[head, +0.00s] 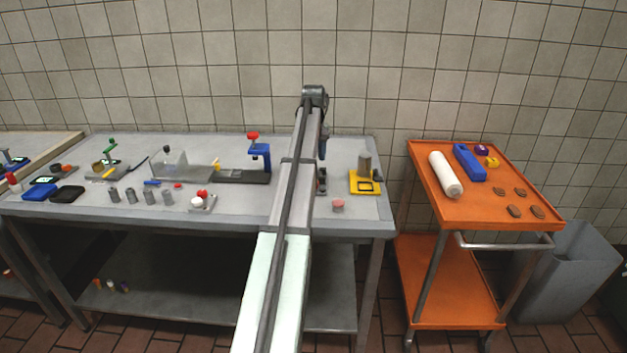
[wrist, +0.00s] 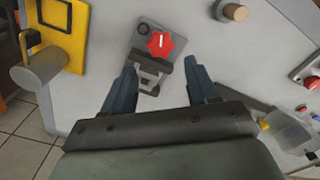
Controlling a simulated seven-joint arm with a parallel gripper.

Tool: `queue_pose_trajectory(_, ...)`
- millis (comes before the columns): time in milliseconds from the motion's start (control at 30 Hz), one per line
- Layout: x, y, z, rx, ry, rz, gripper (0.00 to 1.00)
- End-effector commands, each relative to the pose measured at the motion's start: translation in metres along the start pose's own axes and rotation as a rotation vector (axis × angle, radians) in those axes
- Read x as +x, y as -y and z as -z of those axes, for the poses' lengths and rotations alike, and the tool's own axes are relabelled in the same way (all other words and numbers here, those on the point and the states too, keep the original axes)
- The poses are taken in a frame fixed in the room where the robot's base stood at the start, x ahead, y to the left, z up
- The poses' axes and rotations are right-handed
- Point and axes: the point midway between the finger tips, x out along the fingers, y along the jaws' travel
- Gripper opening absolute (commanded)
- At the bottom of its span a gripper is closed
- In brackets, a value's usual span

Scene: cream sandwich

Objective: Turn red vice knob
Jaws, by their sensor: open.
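The red star-shaped vice knob (wrist: 160,44) shows in the wrist view on top of a small grey vice (wrist: 147,36). The vice stands on the grey worktable. In the head view my arm mostly hides this spot, and only a small dark part of the vice (head: 322,182) shows. My gripper (head: 322,157) hangs above the vice in the head view. In the wrist view my gripper (wrist: 160,68) is open, with its blue fingers apart. The knob lies beyond the fingertips, roughly centred between them. Nothing is held between the fingers, and I cannot tell the height gap.
A yellow base (head: 366,183) with a grey cylinder stands right of the vice. A pinkish short cylinder (head: 338,205) is near the front edge. A blue clamp (head: 260,152) with a red top stands to the left. An orange cart (head: 470,215) is beyond the table's right end.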

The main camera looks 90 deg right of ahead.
Motion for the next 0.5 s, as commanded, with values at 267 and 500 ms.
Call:
queue_pose_trajectory(267, 0.051, 0.001, -0.001, 0.001, 0.001, 0.001, 0.58)
queue_pose_trajectory(500, 0.082, 0.0, 0.0, 0.001, 0.0, 0.0, 0.58)
